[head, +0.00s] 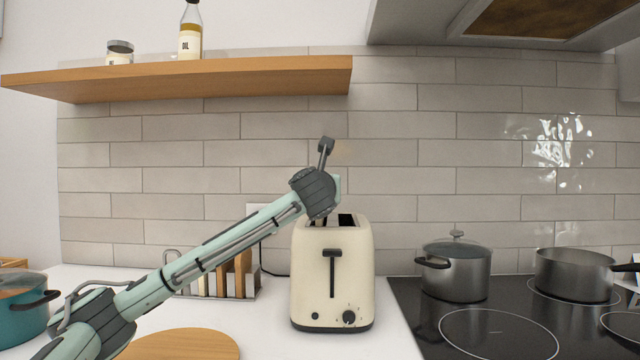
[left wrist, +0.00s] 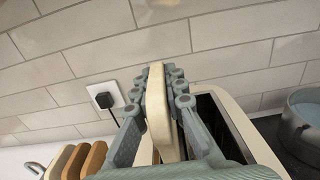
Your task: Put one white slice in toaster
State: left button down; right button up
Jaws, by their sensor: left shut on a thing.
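The cream toaster (head: 333,272) stands upright on the counter with its dark slots on top and its lever at the front. Its rim and slots also show in the left wrist view (left wrist: 240,122). My left gripper (left wrist: 158,88) is shut on a white slice (left wrist: 157,112), which stands on edge between the fingers. In the left wrist view the slice appears just left of the visible slots. In the head view my left wrist is over the toaster's back left, and it hides the fingers and the slice. My right gripper is in neither view.
A rack with pale and brown slices (head: 241,272) stands left of the toaster. A lidded pot (head: 456,268) and an open pan (head: 574,270) are on the hob at right. A round wooden board (head: 185,346) lies in front; a shelf (head: 190,80) hangs above.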

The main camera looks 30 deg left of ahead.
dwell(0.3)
pick_arm(q)
jog(key=c, duration=1.5)
grip_release()
jog(key=v, duration=1.2)
jog(key=shift+d+f, duration=0.1)
jog(key=shift+f, duration=0.05)
